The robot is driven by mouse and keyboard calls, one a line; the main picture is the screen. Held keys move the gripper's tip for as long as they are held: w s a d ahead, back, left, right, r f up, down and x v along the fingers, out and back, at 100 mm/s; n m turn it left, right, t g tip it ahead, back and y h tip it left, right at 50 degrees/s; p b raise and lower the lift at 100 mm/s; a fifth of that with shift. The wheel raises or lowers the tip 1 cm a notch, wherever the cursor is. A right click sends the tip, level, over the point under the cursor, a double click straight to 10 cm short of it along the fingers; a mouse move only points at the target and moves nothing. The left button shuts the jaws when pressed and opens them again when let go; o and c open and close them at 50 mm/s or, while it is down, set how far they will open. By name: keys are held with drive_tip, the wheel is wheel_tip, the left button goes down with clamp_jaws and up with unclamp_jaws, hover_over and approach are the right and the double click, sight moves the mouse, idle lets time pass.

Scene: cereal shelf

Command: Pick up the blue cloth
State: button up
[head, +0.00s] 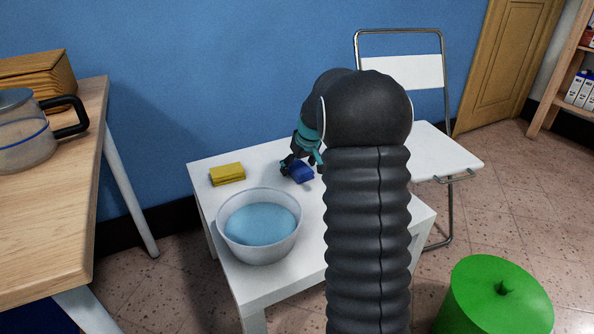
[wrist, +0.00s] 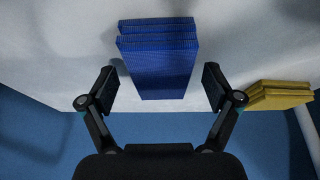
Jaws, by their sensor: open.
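The blue cloth (head: 299,172) is a small folded stack on the white table (head: 232,279), towards its back edge. In the wrist view the blue cloth (wrist: 157,66) lies ahead of and between the fingertips, with a gap on each side. My gripper (head: 289,164) is at the cloth in the head view, partly hidden by my own arm. In the wrist view my gripper (wrist: 160,89) is open, its two fingers spread on either side of the near end of the cloth, holding nothing.
A folded yellow cloth (head: 227,174) lies left of the blue one. A bowl of water (head: 260,250) stands at the table's front.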

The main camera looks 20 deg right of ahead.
sight(295, 162)
drive_tip(key=shift+f, duration=0.2)
idle(0.3)
drive_tip(key=c, duration=1.2)
drive_tip(key=shift+c, duration=0.2)
drive_tip(key=shift+r, duration=0.55)
wheel_tip(295, 162, up, 4)
drive_tip(key=shift+d+r+p, duration=0.1)
drive_tip(key=shift+p, duration=0.55)
drive_tip(key=w+d+r+p, duration=0.2)
drive_tip(key=w+d+r, duration=0.4)
drive_tip(key=d, duration=0.4)
drive_tip(key=shift+r, duration=0.1)
